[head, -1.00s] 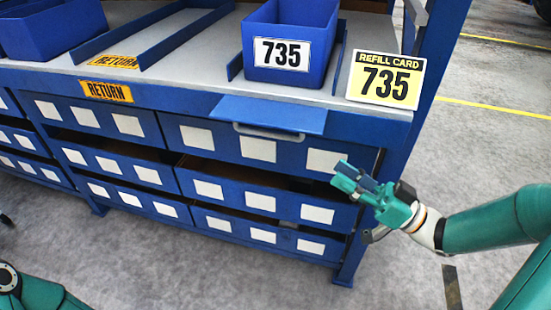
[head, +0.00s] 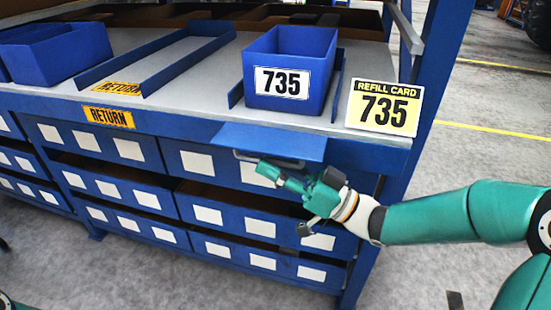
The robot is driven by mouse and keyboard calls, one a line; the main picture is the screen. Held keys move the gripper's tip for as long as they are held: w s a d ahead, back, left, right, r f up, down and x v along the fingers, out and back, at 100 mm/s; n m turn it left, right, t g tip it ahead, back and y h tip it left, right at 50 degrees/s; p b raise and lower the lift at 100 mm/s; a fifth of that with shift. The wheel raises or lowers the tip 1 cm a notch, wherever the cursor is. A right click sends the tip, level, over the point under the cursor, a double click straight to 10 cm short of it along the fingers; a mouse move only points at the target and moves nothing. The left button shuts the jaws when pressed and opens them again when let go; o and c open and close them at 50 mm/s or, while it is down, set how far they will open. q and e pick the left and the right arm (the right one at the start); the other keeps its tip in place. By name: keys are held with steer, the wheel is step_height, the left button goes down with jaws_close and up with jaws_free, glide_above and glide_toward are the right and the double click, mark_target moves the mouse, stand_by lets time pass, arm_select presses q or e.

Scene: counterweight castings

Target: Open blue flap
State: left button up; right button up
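The blue flap (head: 270,141) hangs at the front edge of the bench below the bin labelled 735. It slopes outward, and a grey bar handle (head: 243,157) runs along its lower edge. My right gripper (head: 268,173) is just below the flap, with its fingertips pointing left near the handle. I cannot tell whether the fingers touch the handle or how far apart they are. My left gripper is out of view; only a bit of my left arm shows at the bottom left corner.
A blue bin labelled 735 (head: 282,83) stands on the bench (head: 205,70), with a yellow refill card (head: 384,107) to its right. Rows of blue drawers with white labels (head: 208,215) lie below the flap. A blue post (head: 428,110) rises at the right.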

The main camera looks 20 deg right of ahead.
steer(key=shift+w+a+r, duration=0.25)
steer(key=shift+w+a, duration=0.15)
steer(key=shift+a, duration=0.05)
jaws_close()
